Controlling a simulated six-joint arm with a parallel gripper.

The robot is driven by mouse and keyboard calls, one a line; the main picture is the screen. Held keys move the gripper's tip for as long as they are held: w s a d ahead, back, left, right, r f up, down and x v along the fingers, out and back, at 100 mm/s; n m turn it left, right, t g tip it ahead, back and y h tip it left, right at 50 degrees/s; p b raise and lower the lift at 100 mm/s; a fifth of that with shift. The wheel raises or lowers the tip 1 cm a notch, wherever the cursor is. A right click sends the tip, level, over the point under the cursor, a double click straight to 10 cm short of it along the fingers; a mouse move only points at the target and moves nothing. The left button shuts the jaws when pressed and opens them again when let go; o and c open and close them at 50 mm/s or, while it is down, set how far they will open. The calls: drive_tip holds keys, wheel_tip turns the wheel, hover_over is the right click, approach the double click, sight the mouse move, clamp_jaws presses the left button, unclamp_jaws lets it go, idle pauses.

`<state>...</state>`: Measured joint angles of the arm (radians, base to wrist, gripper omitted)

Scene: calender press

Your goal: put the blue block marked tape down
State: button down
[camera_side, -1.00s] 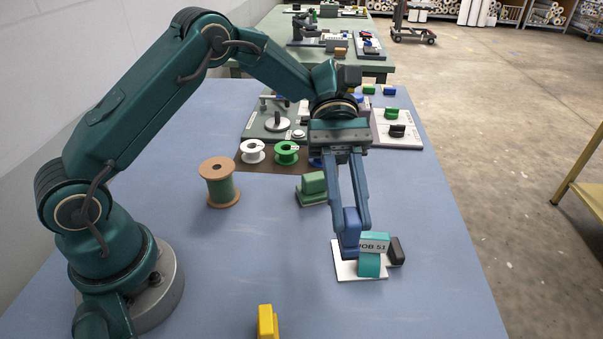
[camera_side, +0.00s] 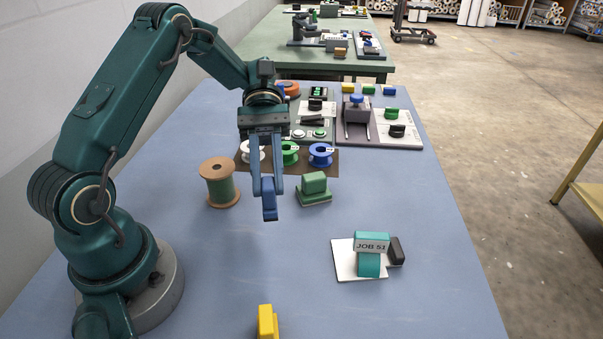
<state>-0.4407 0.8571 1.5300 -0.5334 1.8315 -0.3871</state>
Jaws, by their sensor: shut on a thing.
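My gripper (camera_side: 267,187) is shut on a blue block (camera_side: 269,205), which hangs upright between the two fingers over the blue table. No marking can be read on the block from this side. Whether its lower end touches the table is hard to tell; it looks close to or a little above the surface. It is left of the green block on its base (camera_side: 314,187) and right of the large wooden spool (camera_side: 220,183).
A white plate (camera_side: 345,262) at front right carries a teal piece labelled JOB 51 (camera_side: 371,243) and a dark block (camera_side: 396,251). A yellow block (camera_side: 267,322) is at the front. Small spools on a brown mat (camera_side: 328,168) and devices stand behind.

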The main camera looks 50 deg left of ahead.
drive_tip(key=s+a+f+m+g+y, duration=0.25)
drive_tip(key=s+a+m+y, duration=0.35)
drive_tip(key=a, duration=0.4)
drive_tip(key=s+a+f+m+g+y, duration=0.1)
drive_tip(key=s+a+m+g+y, duration=0.3)
drive_tip(key=s+a, duration=0.5)
drive_tip(key=w+a+r+m+t+y, duration=0.1)
drive_tip(key=a+r+m+t+y, duration=0.25)
drive_tip(key=a+m+y, duration=0.45)
drive_tip(key=w+a+r+m+t+y, duration=0.1)
drive_tip(key=a+r+m+t+y, duration=0.25)
drive_tip(key=a+m+y, duration=0.45)
drive_tip(key=shift+w+a+f+n+t+h, duration=0.2)
drive_tip(key=shift+w+f+t+h, duration=0.15)
drive_tip(key=shift+w+f, duration=1.6)
drive_tip(key=shift+w+a+f+n+t+h, duration=0.25)
drive_tip(key=shift+w+f+h, duration=0.15)
drive_tip(key=shift+w+f, duration=1.6)
drive_tip(key=shift+w+a+f+n+t+h, duration=0.15)
drive_tip(key=shift+w+a+f+t+h, duration=0.15)
drive_tip(key=shift+w+f, duration=1.65)
drive_tip(key=shift+d, duration=0.1)
drive_tip(key=c, duration=0.7)
unclamp_jaws()
drive_tip(key=shift+c, duration=0.2)
